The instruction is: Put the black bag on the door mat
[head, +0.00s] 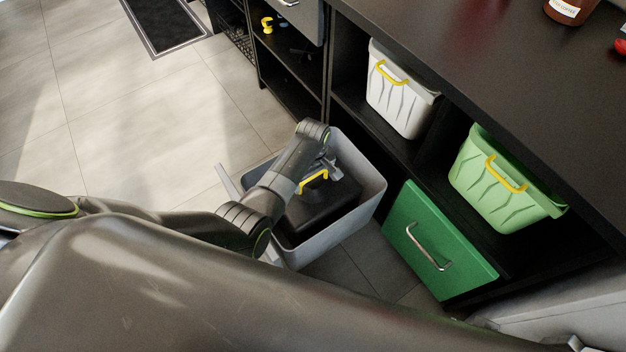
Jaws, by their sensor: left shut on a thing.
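The black bag (318,208) with a yellow handle (313,181) is inside an open grey bin (372,190) on the floor. My left gripper (326,171) reaches down into the bin from the left and is shut on the bag at its yellow handle. My arm hides part of the bag and of the bin's left side. The door mat (166,24), dark with a light border, lies flat on the floor at the top left, cut off by the picture's edge. I do not see my right gripper.
A black shelf unit (480,50) runs along the right, with a white basket (400,95), a green basket (500,185) and a green drawer front (435,245). Small yellow things (267,24) sit on a shelf. Bare tiled floor (140,120) lies between the bin and the mat.

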